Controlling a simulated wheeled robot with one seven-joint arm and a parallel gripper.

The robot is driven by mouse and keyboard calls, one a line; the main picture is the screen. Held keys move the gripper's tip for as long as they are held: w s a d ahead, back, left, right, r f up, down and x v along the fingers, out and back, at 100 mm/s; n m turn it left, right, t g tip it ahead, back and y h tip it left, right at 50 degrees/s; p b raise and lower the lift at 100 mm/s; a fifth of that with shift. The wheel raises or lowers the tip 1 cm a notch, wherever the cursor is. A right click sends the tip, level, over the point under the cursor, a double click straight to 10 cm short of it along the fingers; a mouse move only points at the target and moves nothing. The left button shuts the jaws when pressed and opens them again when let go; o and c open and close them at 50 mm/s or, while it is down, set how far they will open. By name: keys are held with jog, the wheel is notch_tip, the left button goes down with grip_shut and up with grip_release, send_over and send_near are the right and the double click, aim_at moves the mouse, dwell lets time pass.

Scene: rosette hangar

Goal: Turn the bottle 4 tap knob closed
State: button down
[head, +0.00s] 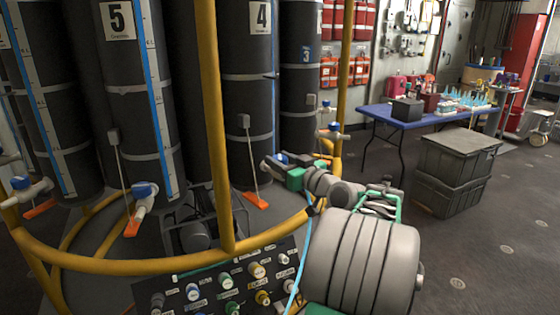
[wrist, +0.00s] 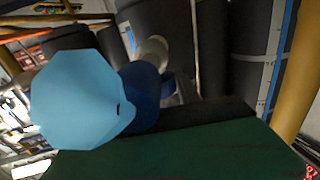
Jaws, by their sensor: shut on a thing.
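Bottle 4 (head: 247,110) is a tall dark cylinder with a "4" label and grey bands, standing behind the yellow rail. Its tap knob (head: 281,158) is blue and sits on a whitish tap body at the bottle's lower right. My gripper (head: 289,172), with green fingers, reaches the tap from the right and is shut on the knob. In the wrist view the blue knob (wrist: 80,100) is large and close, above a green finger (wrist: 170,152). The other finger and the exact handle angle are hard to tell.
A yellow rail (head: 150,267) curves in front of the bottles, with upright posts. Bottle 5 (head: 130,90) and its blue-knobbed tap (head: 145,190) stand to the left. A control panel (head: 225,285) lies below. A blue table (head: 380,112) and stacked grey crates (head: 455,165) stand right.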

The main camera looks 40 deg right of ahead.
jog(key=shift+h, duration=0.3)
jog(key=m+h, duration=0.1)
jog(key=h, duration=0.1)
jog(key=m+g+h+b, duration=0.1)
jog(key=m+h, duration=0.1)
jog(key=m+g+h, duration=0.1)
jog(key=h, duration=0.1)
jog(key=shift+w+a+b, duration=0.1)
jog(key=shift+a+b, duration=0.2)
jog(key=shift+b, duration=0.1)
jog(key=shift+m+g+h+b, duration=0.3)
jog(key=shift+m+g+h, duration=0.4)
jog(key=shift+m+h, duration=0.45)
jog(key=m+g+h+b, duration=0.2)
jog(key=shift+f+h, duration=0.2)
jog(key=shift+h, duration=0.15)
jog(key=shift+d+r+m+g+h+b, duration=0.1)
jog(key=shift+m+g+h+b, duration=0.35)
jog(key=shift+m+g, duration=0.2)
jog(key=shift+d+r+m+g+h+b, duration=0.1)
jog(key=shift+m+g+h+b, duration=0.4)
jog(key=shift+g, duration=0.25)
jog(key=c, duration=0.9)
grip_release()
jog(key=shift+o, duration=0.2)
